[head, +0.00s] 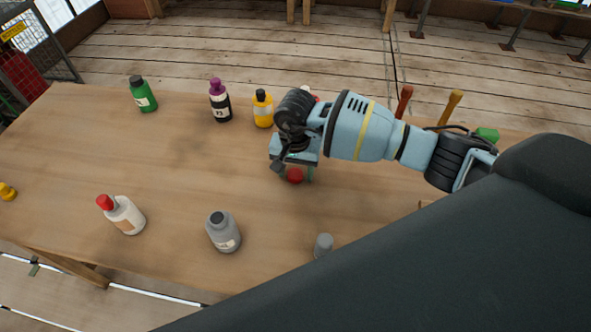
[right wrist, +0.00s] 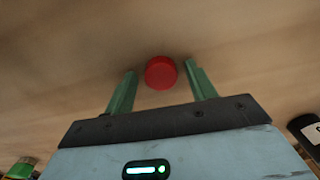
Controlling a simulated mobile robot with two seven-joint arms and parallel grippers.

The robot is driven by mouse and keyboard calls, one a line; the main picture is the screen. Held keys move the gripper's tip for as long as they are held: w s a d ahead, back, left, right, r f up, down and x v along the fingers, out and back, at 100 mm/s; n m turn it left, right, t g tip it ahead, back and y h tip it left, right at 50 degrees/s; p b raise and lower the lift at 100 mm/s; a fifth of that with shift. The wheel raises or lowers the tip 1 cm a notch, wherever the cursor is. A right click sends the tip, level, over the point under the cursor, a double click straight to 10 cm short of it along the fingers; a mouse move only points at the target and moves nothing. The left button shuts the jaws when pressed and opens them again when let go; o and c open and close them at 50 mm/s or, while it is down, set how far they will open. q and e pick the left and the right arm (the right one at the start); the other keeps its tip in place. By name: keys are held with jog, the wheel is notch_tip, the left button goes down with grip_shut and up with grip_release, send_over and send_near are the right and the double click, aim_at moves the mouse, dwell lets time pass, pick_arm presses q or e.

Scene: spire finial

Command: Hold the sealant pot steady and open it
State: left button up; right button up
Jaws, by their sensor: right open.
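A round red thing (head: 295,175), a cap or lid by its look, is at the table under my right gripper (head: 293,176). In the right wrist view the red thing (right wrist: 161,72) lies between and just beyond the two green fingers of my right gripper (right wrist: 162,82). The fingers are open, with a gap on each side of it. I cannot tell whether a pot body is beneath the red top. No label shows which container is the sealant pot. My left gripper is not in view.
On the wooden table (head: 170,180) stand a red-capped white bottle (head: 126,216), a grey bottle (head: 223,232), and green (head: 145,97), purple-capped (head: 220,104) and yellow (head: 263,110) bottles. A small grey item (head: 323,244) is near the front. Tool handles (head: 403,101) rise behind my right arm. The left-centre tabletop is clear.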

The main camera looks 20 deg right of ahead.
aim_at(295, 174)
notch_tip(295, 174, up, 12)
dwell(0.4)
dwell(0.3)
